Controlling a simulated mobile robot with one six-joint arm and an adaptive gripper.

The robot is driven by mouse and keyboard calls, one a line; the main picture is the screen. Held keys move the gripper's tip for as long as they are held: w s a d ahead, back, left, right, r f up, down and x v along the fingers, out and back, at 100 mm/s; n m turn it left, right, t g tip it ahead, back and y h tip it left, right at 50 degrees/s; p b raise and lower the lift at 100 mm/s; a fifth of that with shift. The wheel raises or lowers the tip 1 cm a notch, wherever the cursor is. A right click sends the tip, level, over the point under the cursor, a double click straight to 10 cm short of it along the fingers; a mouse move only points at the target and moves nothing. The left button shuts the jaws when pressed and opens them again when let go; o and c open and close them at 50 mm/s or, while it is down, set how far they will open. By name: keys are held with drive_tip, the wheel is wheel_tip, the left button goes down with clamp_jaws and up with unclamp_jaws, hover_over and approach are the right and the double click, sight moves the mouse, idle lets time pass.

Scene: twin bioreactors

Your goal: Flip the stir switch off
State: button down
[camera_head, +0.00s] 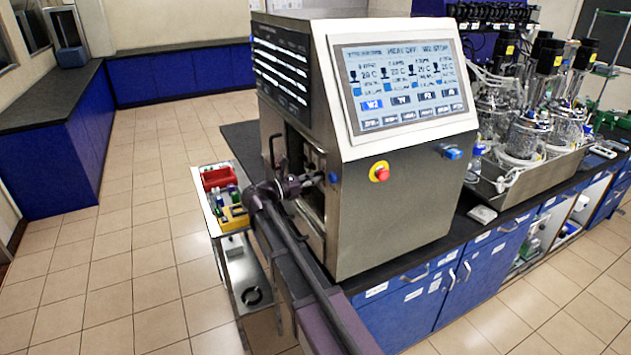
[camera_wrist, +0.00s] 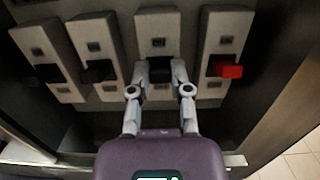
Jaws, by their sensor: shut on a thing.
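Several light grey switch panels stand in a row in the wrist view, each with a toggle lever. My gripper (camera_wrist: 160,75) is shut on the black lever (camera_wrist: 160,74) of the panel second from the right (camera_wrist: 158,22). The fingers sit on either side of this lever and cover part of it. The rightmost panel has a red lever (camera_wrist: 226,70). The two left panels have black levers (camera_wrist: 50,73) (camera_wrist: 100,72). Labels are too small to read, so I cannot tell which is the stir switch. In the head view, my arm reaches the left side of the control cabinet (camera_head: 395,225).
The cabinet carries a lit touchscreen (camera_head: 400,85) and a red emergency stop (camera_head: 380,172). Glass bioreactors (camera_head: 525,140) stand on the bench at right. The tiled floor at left is clear.

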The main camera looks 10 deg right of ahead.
drive_tip(key=shift+f+t+h+b, duration=0.35)
drive_tip(key=shift+h+b, duration=0.6)
drive_tip(key=shift+b, duration=0.85)
drive_tip(key=shift+f+t+h+b, duration=0.15)
drive_tip(key=shift+f+h+b, duration=0.6)
drive_tip(key=shift+b, duration=1.05)
drive_tip(key=h+b, duration=0.2)
drive_tip(key=shift+r+b, duration=0.15)
drive_tip(key=shift+b, duration=0.15)
drive_tip(key=shift+r+t+h+b, duration=0.1)
drive_tip(key=shift+t+h+b, duration=0.2)
drive_tip(key=shift+h+b, duration=0.1)
drive_tip(key=shift+w, duration=0.1)
drive_tip(key=c, duration=0.6)
unclamp_jaws()
drive_tip(key=shift+d, duration=0.1)
drive_tip(key=shift+o, duration=0.2)
drive_tip(key=shift+r+y+p, duration=0.3)
drive_tip(key=shift+y+p, duration=0.1)
drive_tip(key=shift+p, duration=0.45)
